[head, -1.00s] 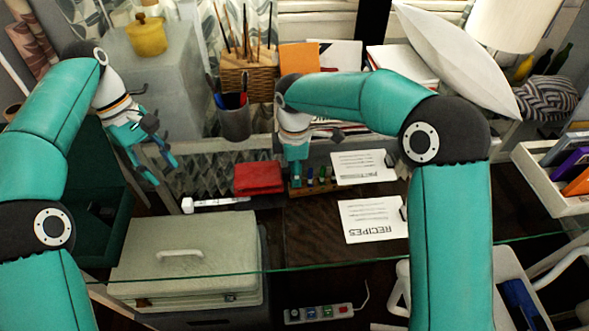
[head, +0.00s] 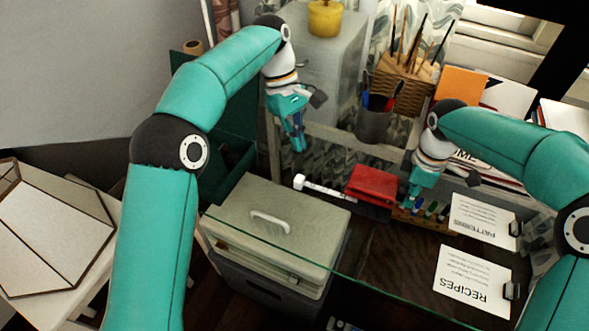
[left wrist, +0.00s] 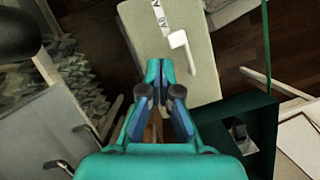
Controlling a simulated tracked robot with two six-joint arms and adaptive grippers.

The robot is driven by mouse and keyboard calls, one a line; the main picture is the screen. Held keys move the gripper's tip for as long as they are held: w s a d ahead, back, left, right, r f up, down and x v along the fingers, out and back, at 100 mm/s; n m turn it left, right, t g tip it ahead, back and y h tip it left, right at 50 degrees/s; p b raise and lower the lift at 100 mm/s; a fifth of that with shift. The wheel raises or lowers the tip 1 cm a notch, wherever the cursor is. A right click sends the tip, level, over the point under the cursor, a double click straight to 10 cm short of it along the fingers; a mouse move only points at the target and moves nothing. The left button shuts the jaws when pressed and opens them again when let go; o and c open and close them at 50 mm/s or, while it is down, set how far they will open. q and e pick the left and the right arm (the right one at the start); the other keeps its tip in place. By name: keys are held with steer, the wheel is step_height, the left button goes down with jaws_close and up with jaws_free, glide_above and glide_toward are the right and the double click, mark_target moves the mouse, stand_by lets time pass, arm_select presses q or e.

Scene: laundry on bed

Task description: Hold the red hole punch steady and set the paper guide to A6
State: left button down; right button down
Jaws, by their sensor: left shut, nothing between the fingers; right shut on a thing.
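The red hole punch (head: 373,184) lies on the glass-topped desk. Its pale paper guide (head: 325,188) sticks out to the left, ending in a white block; its size marks are too small to read. My right gripper (head: 411,206) is shut at the punch's right end; its fingertips are partly hidden. My left gripper (head: 299,149) is shut and empty, pointing down above and behind the guide's left end, apart from it. In the left wrist view the closed fingers (left wrist: 157,68) show nothing between them, and a marked white strip, likely the guide (left wrist: 161,16), lies beyond.
A beige case (head: 240,205) with a white handle stands below the glass edge. A pen rack (head: 428,211) and the cards "Recipes" (head: 473,280) and "Patterns" (head: 483,220) lie right of the punch. A pen cup (head: 372,124) and a brush holder (head: 405,85) stand behind.

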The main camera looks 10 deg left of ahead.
arm_select(q)
steer(key=s+a+r+n+t+h, duration=0.1)
steer(key=s+a+r+n, duration=0.1)
steer(key=a+n, duration=0.5)
steer(key=m, duration=0.2)
glide_toward(287, 181)
steer(key=f, duration=0.5)
steer(key=shift+s+a+f, duration=0.1)
steer(key=shift+s+f, duration=0.2)
steer(key=d, duration=0.3)
steer(key=shift+s+d+r, duration=0.15)
steer(key=shift+s, duration=0.1)
steer(key=shift+d, duration=0.3)
steer(key=d, duration=0.3)
steer(key=s+d, duration=0.1)
steer(key=d, duration=0.3)
steer(key=shift+s+d, duration=0.2)
steer(key=shift+d, duration=0.1)
steer(key=shift+s+d, duration=0.1)
steer(key=shift+d, duration=0.2)
arm_select(e)
steer(key=shift+a, duration=0.1)
